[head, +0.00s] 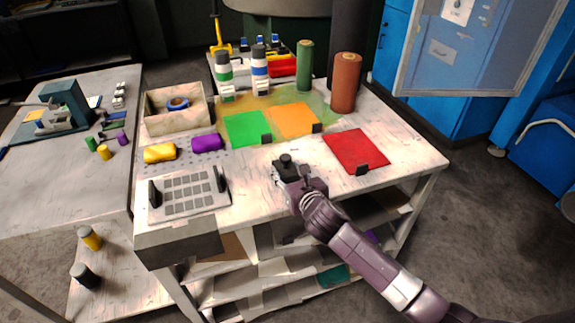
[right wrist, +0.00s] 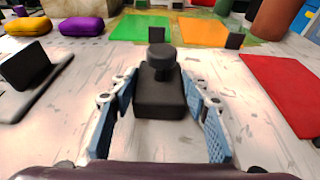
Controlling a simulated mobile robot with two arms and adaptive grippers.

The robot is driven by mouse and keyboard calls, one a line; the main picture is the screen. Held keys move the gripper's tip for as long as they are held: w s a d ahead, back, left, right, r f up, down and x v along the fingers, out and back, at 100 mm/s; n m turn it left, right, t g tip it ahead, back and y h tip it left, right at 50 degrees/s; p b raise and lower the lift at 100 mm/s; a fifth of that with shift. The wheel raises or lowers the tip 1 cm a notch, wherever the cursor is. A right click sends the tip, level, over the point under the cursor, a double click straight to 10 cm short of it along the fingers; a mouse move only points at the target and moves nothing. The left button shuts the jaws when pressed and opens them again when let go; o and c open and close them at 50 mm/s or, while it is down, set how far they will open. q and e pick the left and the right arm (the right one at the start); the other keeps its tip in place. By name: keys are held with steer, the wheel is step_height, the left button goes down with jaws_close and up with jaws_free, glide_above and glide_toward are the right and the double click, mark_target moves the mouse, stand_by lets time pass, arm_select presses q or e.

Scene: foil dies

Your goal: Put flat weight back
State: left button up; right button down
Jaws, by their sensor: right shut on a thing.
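The flat weight (head: 286,160) is a dark block with a round knob on top. It is upright at the tip of my right gripper (head: 289,178), over the bare middle of the white worktable. In the right wrist view the flat weight (right wrist: 160,97) sits between the two blue-padded fingers of my right gripper (right wrist: 160,103), which are shut on its sides. I cannot tell whether its underside touches the table. My left gripper is not in view.
Green (head: 246,128), orange (head: 294,119) and red (head: 353,150) foil sheets lie beyond and right, each with a small dark block at its edge.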

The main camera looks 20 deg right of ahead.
steer(key=shift+r, duration=0.35)
steer(key=c, duration=1.5)
jaws_free()
steer(key=shift+f, duration=0.45)
steer(key=shift+c, duration=0.2)
steer(key=o, duration=0.4)
steer(key=shift+s+r, duration=0.1)
steer(key=shift+o, duration=0.2)
steer(key=shift+r, duration=0.1)
steer(key=v, duration=1.2)
